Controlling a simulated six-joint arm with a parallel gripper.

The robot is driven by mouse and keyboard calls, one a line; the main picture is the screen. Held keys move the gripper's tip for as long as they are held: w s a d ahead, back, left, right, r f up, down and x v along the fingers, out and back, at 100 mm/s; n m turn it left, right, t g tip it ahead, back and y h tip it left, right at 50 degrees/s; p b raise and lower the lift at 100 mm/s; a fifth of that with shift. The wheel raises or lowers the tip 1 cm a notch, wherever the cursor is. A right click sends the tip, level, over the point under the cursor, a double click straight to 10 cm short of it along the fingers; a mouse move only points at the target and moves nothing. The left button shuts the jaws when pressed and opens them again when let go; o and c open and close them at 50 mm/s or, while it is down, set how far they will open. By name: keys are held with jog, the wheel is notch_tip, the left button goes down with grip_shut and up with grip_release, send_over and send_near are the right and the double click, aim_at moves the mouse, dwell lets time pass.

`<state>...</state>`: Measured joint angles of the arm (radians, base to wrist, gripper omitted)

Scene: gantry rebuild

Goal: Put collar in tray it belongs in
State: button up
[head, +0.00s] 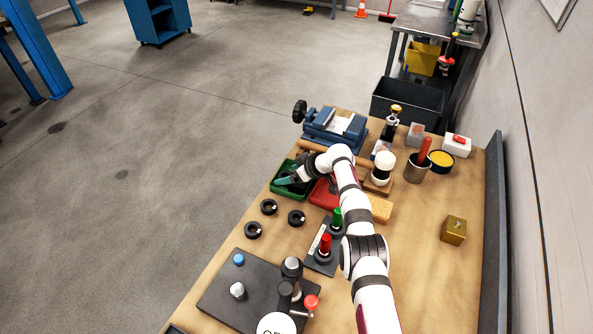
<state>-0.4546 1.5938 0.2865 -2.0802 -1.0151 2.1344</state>
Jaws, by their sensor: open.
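Three black ring-shaped collars lie on the wooden bench left of my arm: one nearest the trays (269,206), one to its right (296,218) and one nearer the front (253,230). Each shows a small pale mark. A green tray (278,194) stands just beyond them. A red tray (320,198) is right of it, partly hidden behind my arm. My gripper (284,181), with teal fingers, is open over the green tray. Something dark shows inside the green tray near the gripper; I cannot tell whether it is a collar.
A blue vise (336,126) stands behind the trays. A black plate (235,292) with knobs is at the front, and a stand with red and green handles (323,256) is beside my arm. A brass box (453,230) sits right. The bench's left strip is clear.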

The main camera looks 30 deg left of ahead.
jog(key=shift+d+r, duration=0.4)
jog(key=shift+r, duration=0.25)
jog(key=w+d+r+m+t+h, duration=0.1)
jog(key=w+d+r+m+t, duration=0.25)
jog(key=d+r, duration=0.75)
jog(key=w+d+r+m+t+h, duration=0.2)
jog(key=d+r+m+t, duration=0.25)
jog(key=d+r, duration=0.7)
jog(key=s+d+r+m+t+h, duration=0.2)
jog(key=s+d+r+m+h, duration=0.3)
jog(key=d, duration=0.4)
jog(key=s+d+f+m+g+h, duration=0.1)
jog(key=s+d+m+g+h, duration=0.15)
jog(key=s+d, duration=0.5)
jog(key=s+d+f+m+g+h, duration=0.1)
jog(key=s+d+m+g, duration=0.25)
jog(key=s, duration=0.65)
jog(key=s+a+f+m+g+y, duration=0.1)
jog(key=s+a+f+g+y, duration=0.1)
jog(key=s, duration=1)
jog(key=s+a+f+g+y, duration=0.2)
jog(key=s+a+f+g, duration=0.1)
jog(key=s, duration=1)
jog(key=shift+s+a+f+m+g, duration=0.3)
jog(key=shift+a+f+m+g, duration=0.1)
jog(key=shift+a+g, duration=0.25)
